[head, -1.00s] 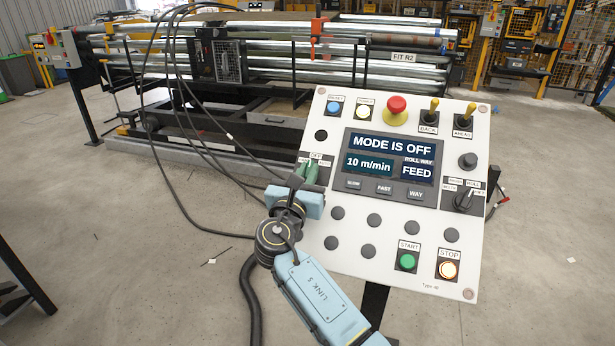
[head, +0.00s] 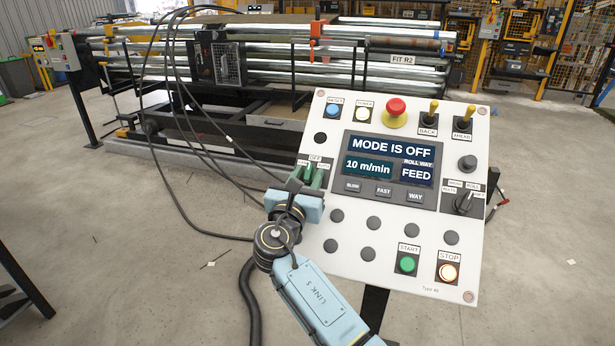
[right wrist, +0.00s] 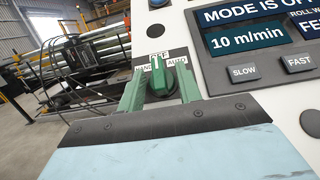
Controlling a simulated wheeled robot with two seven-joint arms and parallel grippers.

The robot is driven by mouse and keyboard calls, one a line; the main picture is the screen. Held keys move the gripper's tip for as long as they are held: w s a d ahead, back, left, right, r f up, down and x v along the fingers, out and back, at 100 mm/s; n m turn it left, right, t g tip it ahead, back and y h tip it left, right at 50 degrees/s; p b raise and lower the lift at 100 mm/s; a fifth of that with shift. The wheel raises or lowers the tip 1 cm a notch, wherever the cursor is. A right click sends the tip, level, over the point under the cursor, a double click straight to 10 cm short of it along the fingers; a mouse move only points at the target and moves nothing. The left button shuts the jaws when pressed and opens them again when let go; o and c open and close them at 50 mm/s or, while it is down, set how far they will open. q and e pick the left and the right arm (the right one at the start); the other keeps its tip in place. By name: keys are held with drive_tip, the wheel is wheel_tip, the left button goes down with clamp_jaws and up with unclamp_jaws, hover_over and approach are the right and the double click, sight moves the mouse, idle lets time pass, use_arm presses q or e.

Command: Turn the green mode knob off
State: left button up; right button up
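The green mode knob (right wrist: 158,76) sits on a black plate at the left side of the white control panel (head: 395,262). In the right wrist view its pointer is up toward the OFF label, between HAND and AUTO. The panel's display (head: 392,147) reads MODE IS OFF. My right gripper (right wrist: 160,84) has its two green fingers on either side of the knob, with gaps visible, so it is open. In the head view my right gripper (head: 313,174) hides most of the knob. My left gripper is not in view.
A red emergency button (head: 396,106), two yellow-handled levers and a dark selector knob (head: 464,203) are on the same panel. The green START (head: 407,264) and lit STOP (head: 448,271) buttons are lower right. A roller machine (head: 250,70) with hanging cables stands behind.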

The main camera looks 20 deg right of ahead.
drive_tip(key=shift+r, duration=0.1)
